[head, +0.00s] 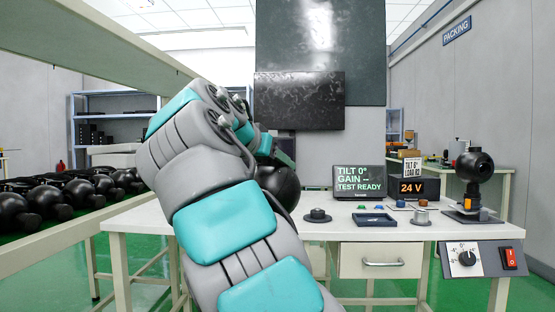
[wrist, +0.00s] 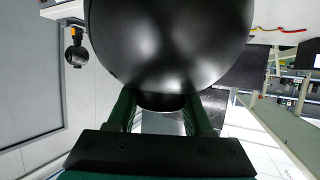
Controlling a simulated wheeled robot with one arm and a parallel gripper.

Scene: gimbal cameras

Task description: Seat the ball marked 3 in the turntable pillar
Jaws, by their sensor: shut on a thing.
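My gripper (wrist: 163,110) is shut on a large glossy black ball (wrist: 170,45), with a green finger on each side of the ball's narrow black neck. In the head view the black ball (head: 281,187) shows behind my arm, held up over the left part of the bench; most of my gripper is hidden there. No number is readable on it. A low round dark base with a short raised centre (head: 318,215) stands on the bench just right of the ball, apart from it; it may be the turntable pillar, but I cannot tell for sure.
A black ball-shaped camera (head: 473,164) stands on a mount at the bench's right. A monitor (head: 359,182) reads "TILT 0°, GAIN --, TEST READY"; a 24 V unit (head: 412,188) is beside it. A dark tray (head: 375,219) lies in front. Several black balls (head: 72,190) line the left rack.

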